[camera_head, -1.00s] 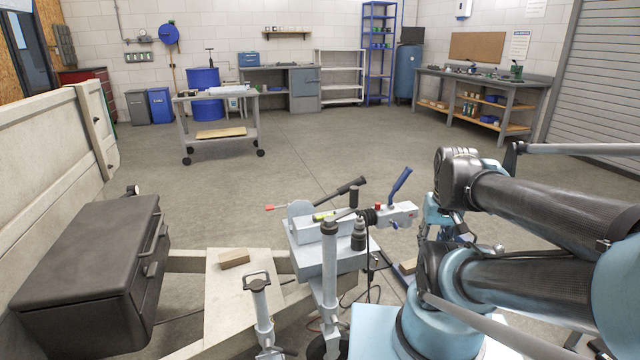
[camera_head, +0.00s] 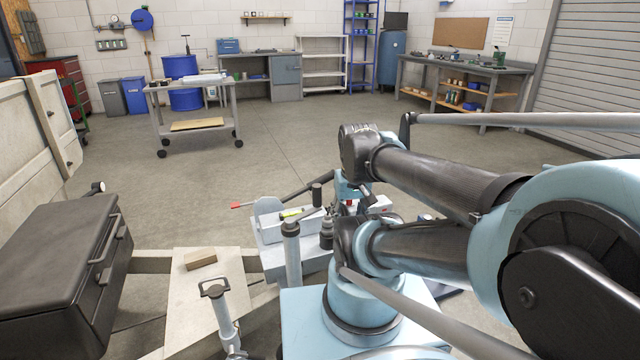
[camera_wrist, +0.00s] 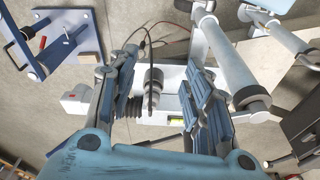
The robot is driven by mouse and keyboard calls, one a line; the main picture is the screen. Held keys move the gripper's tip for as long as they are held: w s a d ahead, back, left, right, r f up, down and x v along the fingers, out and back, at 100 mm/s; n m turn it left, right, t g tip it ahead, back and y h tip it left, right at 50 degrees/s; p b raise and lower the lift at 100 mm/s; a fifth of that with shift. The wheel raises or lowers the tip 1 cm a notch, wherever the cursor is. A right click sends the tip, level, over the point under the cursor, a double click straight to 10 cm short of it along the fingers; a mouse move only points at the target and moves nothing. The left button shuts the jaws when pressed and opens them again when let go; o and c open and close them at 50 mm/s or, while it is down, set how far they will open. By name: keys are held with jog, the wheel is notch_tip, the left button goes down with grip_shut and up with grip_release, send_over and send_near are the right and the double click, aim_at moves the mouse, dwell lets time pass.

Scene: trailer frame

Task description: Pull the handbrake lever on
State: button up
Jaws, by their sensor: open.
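The handbrake lever appears to be the dark bar (camera_head: 300,190) rising to the right above the pale trailer coupling (camera_head: 268,232) in the head view. A thin rod with a red tip (camera_head: 237,206) extends on its left. I cannot identify the lever for certain in the wrist view. My gripper (camera_wrist: 157,75) is open over the coupling in the wrist view, with a dark-capped cylinder and black ribbed boot (camera_wrist: 130,103) showing between its fingers. Contact cannot be told.
A jockey-wheel post (camera_head: 291,250) and a crank-handled post (camera_head: 222,310) stand close to the coupling. A black toolbox (camera_head: 55,255) sits at left. A wood block (camera_head: 201,259) lies on the frame plate. A wheeled cart (camera_head: 190,112) stands behind; the floor between is clear.

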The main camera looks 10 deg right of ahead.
jog(key=w+r+m+h, duration=0.1)
jog(key=w+r+m, duration=0.3)
jog(key=w+r, duration=0.3)
jog(key=m+t+h, duration=0.1)
jog(key=m+h, duration=0.2)
jog(key=m, duration=0.9)
send_over(320, 178)
jog(key=s+a, duration=0.4)
jog(key=a, duration=0.1)
notch_tip(320, 178, down, 4)
jog(key=x, duration=1.6)
jog(key=shift+w+f, duration=0.15)
